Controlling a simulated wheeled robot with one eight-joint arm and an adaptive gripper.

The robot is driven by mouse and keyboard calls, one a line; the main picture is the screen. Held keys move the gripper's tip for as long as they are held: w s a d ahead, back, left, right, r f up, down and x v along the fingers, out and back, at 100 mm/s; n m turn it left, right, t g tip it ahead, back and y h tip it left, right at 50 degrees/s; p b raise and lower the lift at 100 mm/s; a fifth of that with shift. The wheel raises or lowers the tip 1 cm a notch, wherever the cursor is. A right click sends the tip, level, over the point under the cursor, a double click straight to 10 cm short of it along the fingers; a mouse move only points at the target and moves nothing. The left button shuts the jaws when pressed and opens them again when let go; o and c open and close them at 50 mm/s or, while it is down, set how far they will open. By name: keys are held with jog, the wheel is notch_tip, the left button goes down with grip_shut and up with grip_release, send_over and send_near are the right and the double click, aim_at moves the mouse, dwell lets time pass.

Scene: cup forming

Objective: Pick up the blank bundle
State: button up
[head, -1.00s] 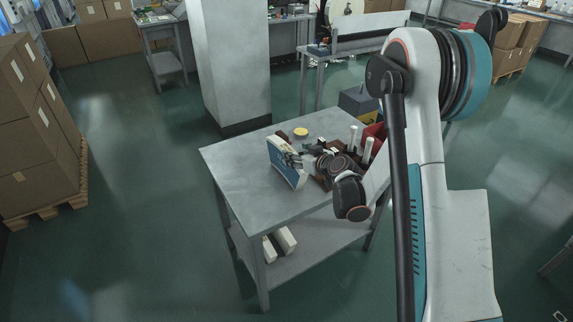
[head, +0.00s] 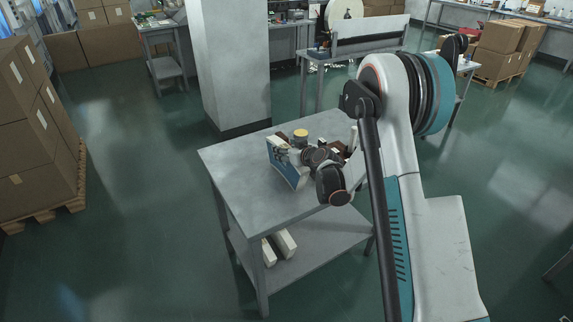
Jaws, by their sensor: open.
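The likely blank bundle (head: 288,176), a blue and white block, stands tilted on the grey worktable (head: 230,165). My gripper (head: 284,154) is at its upper right side, with the fingers close against its top edge. The jaws are open. The fingers are small and dark here, and I cannot tell whether they touch the bundle or straddle it. My wrist hides part of the bundle's right side and the table behind it.
A yellow-topped round item (head: 300,135) is just behind my gripper. A white post (head: 353,138) and dark brown items are partly hidden behind my wrist. White blocks (head: 284,243) lie on the lower shelf. The table's left part is clear.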

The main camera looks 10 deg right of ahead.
grip_shut()
notch_tip(320, 180, up, 20)
jog(key=p, duration=0.7)
jog(key=s, duration=2.2)
jog(key=shift+s+d, duration=0.15)
jog(key=shift+s, duration=0.1)
jog(key=shift+r, duration=0.1)
